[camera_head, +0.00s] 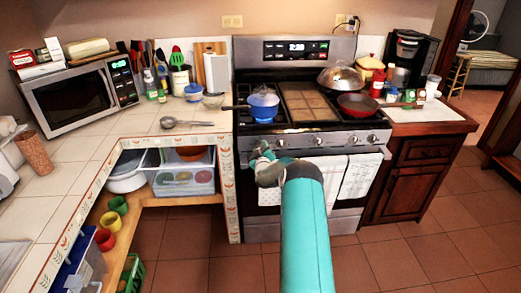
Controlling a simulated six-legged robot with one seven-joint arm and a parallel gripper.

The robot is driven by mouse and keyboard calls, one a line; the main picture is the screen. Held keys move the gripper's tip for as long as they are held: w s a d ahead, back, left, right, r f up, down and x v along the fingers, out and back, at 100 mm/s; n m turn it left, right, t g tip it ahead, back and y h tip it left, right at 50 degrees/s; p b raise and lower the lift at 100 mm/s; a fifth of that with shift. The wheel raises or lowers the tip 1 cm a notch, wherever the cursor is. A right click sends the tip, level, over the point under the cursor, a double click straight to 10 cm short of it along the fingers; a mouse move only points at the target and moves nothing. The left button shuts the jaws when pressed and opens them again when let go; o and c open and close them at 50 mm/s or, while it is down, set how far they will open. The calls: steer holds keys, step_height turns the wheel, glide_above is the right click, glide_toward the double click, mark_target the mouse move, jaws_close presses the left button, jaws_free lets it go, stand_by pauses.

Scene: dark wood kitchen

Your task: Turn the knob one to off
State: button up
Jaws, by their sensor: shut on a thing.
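The stove (298,143) stands in the middle of the view, with a row of round knobs along its front panel. My gripper (262,148) is at the left end of this panel, at the end of my teal arm. It is shut on a stove knob there, which the fingers mostly hide. I cannot tell which way that knob is turned. Other knobs to the right, such as a right-hand knob (372,138), show clear of my gripper.
A blue pot (263,104) and a red pan (358,105) stand on the stove top. A tiled counter (150,122) adjoins on the left; the floor in front is clear.

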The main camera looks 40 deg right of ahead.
steer(key=m, duration=1.2)
steer(key=shift+s+d, duration=0.1)
steer(key=m, duration=1.3)
steer(key=shift+f, duration=0.1)
steer(key=shift+m, duration=0.3)
steer(key=o, duration=1)
steer(key=shift+c, duration=0.2)
steer(key=shift+s, duration=0.15)
